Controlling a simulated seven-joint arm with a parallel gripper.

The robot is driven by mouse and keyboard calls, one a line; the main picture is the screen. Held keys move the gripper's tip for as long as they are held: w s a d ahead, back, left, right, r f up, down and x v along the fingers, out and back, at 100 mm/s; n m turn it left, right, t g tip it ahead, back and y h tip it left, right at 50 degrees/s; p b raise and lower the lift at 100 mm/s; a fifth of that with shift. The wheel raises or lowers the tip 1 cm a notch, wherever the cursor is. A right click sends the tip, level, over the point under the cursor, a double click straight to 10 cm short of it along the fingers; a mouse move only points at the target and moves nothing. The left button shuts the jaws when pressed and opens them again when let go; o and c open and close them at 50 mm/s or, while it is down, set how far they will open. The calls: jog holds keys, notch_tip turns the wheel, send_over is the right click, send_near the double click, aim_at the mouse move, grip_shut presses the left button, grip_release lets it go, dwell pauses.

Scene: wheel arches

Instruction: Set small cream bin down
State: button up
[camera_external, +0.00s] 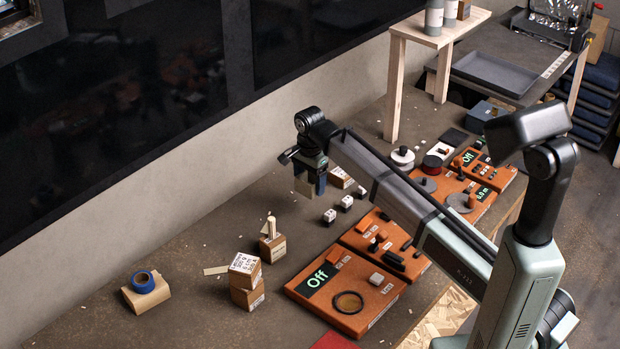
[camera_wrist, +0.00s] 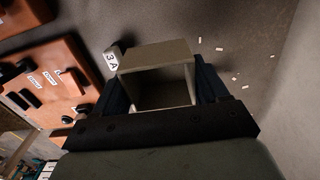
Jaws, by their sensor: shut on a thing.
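The small cream bin (camera_wrist: 155,56) is an open box with thin walls and a dark inside. It sits between the two fingers of my gripper (camera_wrist: 160,92) in the wrist view, with a finger against each side. In the external view the bin (camera_external: 303,186) shows as a small tan piece at the fingertips of my gripper (camera_external: 311,180). It appears held above the table, near the wall side. The exact gap beneath it cannot be told.
Small white labelled cubes (camera_external: 346,202) stand on the table near my gripper. Orange panels (camera_external: 345,290) lie to the right and front. Wooden blocks (camera_external: 246,277) and a blue tape roll (camera_external: 143,282) stand front left. The table along the wall at left (camera_external: 215,240) is mostly clear.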

jog(key=shift+a+r, duration=0.1)
jog(key=shift+r, duration=0.4)
jog(key=s+a+n, duration=0.1)
jog(key=s+a, duration=0.4)
jog(key=a, duration=0.1)
send_near(233, 236)
jog(key=shift+m, duration=0.3)
jog(key=shift+s+f, duration=0.1)
jog(key=shift+f, duration=2.9)
jog(key=shift+f, duration=0.15)
jog(key=o, duration=1)
jog(key=shift+o, duration=0.2)
